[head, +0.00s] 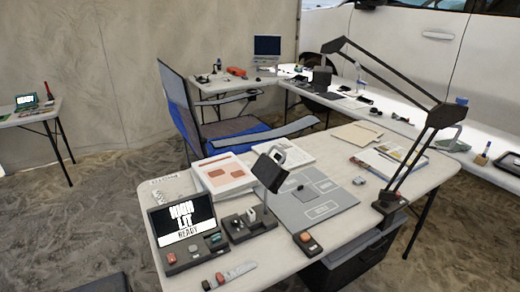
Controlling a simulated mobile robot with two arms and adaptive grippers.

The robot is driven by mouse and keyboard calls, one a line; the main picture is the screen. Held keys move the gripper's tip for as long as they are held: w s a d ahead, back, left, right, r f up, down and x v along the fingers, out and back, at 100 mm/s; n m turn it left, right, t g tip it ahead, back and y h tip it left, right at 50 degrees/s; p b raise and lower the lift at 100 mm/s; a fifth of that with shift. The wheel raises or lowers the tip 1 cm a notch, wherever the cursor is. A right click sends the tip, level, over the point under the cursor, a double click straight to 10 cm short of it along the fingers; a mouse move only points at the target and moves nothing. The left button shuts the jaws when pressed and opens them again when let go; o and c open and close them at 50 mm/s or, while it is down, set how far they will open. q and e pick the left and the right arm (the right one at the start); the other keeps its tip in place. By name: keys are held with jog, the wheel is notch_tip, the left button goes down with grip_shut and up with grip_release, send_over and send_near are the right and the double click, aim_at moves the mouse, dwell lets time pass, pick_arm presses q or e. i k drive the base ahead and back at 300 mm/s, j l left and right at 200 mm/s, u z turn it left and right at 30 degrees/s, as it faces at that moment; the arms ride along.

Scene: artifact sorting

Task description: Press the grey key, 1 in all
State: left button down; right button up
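A dark console (163,236) stands at the front left of the near table, its screen (183,221) lit with large white letters and the word READY. A row of small keys lies below the screen. The leftmost key (171,258) is reddish; a key to its right (193,249) looks grey, though it is too small to be sure. Neither gripper is in the head view, so nothing of mine touches the console.
A marker-like stick (238,271) lies in front. A black lamp arm (412,160) rises at the right. A blue chair (230,133) stands behind.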

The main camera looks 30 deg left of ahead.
aim_at(193, 249)
jog(key=i+l+u, duration=0.1)
jog(key=u, duration=0.35)
jog(key=i+l+u, duration=0.15)
jog(key=u, duration=0.3)
